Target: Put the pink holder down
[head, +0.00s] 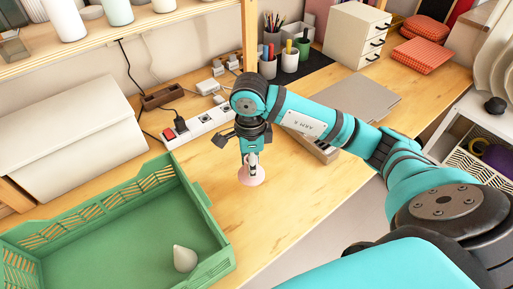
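The pink holder (251,179) is small, with a round base, and appears upright over the wooden table, to the right of the green crate. My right gripper (253,158) points down from above and its fingers are closed around the holder's upper part, which they partly hide. I cannot tell whether the base touches the table or is slightly above it. My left gripper is not in view.
A green crate (213,268) at lower left holds a pale cone-shaped thing (184,258). A power strip (199,122) lies behind the holder. A grey laptop-like slab (357,97) and pen cups (290,60) stand further back. Bare tabletop lies around the holder.

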